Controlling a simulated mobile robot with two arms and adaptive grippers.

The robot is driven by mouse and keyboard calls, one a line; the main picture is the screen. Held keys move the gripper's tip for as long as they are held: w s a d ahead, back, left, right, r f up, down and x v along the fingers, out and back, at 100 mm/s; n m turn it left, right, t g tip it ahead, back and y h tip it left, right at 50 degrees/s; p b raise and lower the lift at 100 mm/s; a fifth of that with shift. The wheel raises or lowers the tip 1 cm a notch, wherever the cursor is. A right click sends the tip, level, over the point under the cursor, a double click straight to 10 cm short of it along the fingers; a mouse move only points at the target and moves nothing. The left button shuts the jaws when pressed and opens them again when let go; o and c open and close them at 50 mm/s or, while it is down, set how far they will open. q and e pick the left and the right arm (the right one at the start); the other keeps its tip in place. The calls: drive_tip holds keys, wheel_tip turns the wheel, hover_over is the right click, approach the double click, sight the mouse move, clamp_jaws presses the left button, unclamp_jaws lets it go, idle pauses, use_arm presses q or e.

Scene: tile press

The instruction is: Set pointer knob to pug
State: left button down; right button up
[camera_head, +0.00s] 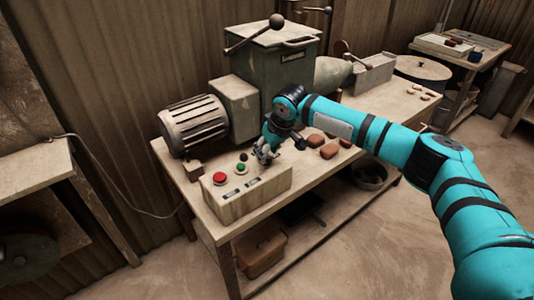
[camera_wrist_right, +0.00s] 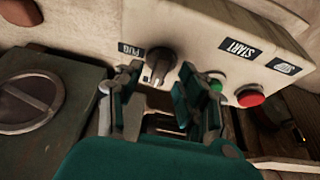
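A pale control box (camera_head: 248,196) stands on the bench. In the right wrist view it carries a dark round pointer knob (camera_wrist_right: 160,62) with a pale strip facing down the picture. A black label reading PUG (camera_wrist_right: 131,50) is left of and slightly above the knob. My right gripper (camera_wrist_right: 160,70) is open, with one fingertip on each side of the knob; I cannot tell whether they touch it. In the head view my right gripper (camera_head: 265,155) hangs over the box's far right end and hides the knob. My left gripper is out of view.
A motor (camera_head: 195,125) and the green press (camera_head: 272,65) stand behind. Reddish clay pieces (camera_head: 329,150) lie to the right.

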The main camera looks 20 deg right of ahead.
drive_tip(key=shift+w+a+f, duration=0.1)
drive_tip(key=shift+w+f, duration=0.15)
drive_tip(key=shift+f, duration=0.45)
clamp_jaws()
